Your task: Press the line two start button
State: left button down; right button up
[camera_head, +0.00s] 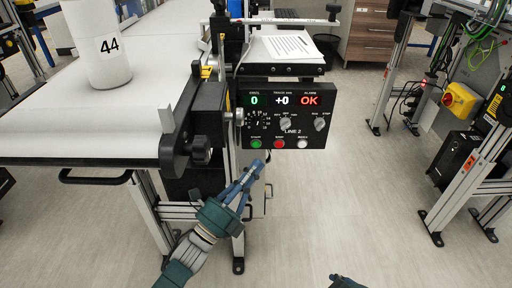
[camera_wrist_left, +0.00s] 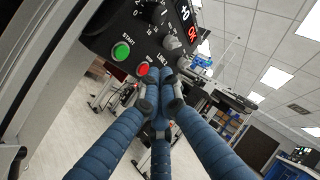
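The LINE 2 control panel (camera_head: 290,117) is a black box at the right end of the conveyor. Its green start button (camera_head: 256,144) is at the lower left of the panel, and it also shows in the left wrist view (camera_wrist_left: 121,51). My left gripper (camera_head: 256,165) is just below the green button in the head view, apart from it, pointing up at the panel. In the left wrist view its blue fingers come together at the tips (camera_wrist_left: 160,78), empty, right of the green button. Only a small dark piece of my right gripper (camera_head: 345,282) shows at the bottom edge.
A red button (camera_head: 279,144) and a white button (camera_head: 303,144) sit right of the green one. Knobs and lit displays are above them. A second station with a yellow box (camera_head: 459,100) stands at right. The floor between is clear.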

aim_at(256, 145)
pick_arm(q)
jog(key=shift+w+b, duration=1.2)
jog(key=shift+w, duration=1.15)
pick_arm(e)
jog(key=w+a+r+t+y, duration=0.2)
jog(key=w+a+r+t, duration=0.2)
jog(key=w+r, duration=0.6)
jog(key=shift+w+r+t, duration=0.25)
jog(key=shift+w+t, duration=0.15)
jog(key=shift+t, duration=1)
jog(key=shift+a+r, duration=0.1)
pick_arm(q)
jog(key=shift+w+b, duration=0.3)
jog(key=shift+w, duration=0.1)
pick_arm(e)
jog(key=shift+w+a+r+t+y, duration=0.1)
jog(key=shift+w+r+t, duration=0.15)
jog(key=shift+r, duration=0.25)
jog(key=shift+w+a+r+t+y, duration=0.15)
jog(key=shift+r+t, duration=0.15)
jog(key=shift+r, duration=0.2)
jog(key=shift+w+a+r+t+y, duration=0.1)
jog(key=shift+w+r+t, duration=0.15)
jog(key=shift+r, duration=0.25)
